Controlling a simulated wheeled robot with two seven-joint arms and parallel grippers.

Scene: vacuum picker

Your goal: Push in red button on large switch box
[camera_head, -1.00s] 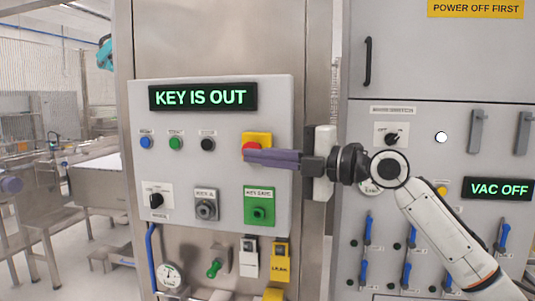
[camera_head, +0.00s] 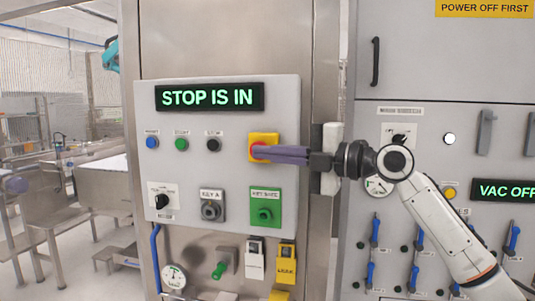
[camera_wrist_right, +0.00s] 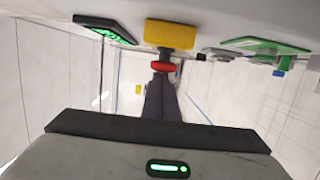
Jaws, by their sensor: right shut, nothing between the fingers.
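The large switch box (camera_head: 185,132) is a light grey panel on the steel cabinet. Its display (camera_head: 210,97) reads "STOP IS IN". The red button (camera_head: 258,150) sits on a yellow block (camera_head: 264,138) at the upper right of the box. In the right wrist view the red button (camera_wrist_right: 163,67) stands in front of the yellow block (camera_wrist_right: 170,34). My right gripper (camera_head: 256,153) is shut and empty, coming from the right. Its purple fingertips are at the red button and appear to touch it. They cover part of the button in the head view. My left gripper is not in view.
Blue, green and black buttons (camera_head: 152,142) line the box left of the red one. Below are a black selector, a key switch (camera_head: 212,206) and a green key block (camera_head: 265,208). A second panel (camera_head: 450,70) with blue levers stands at right, behind my right arm.

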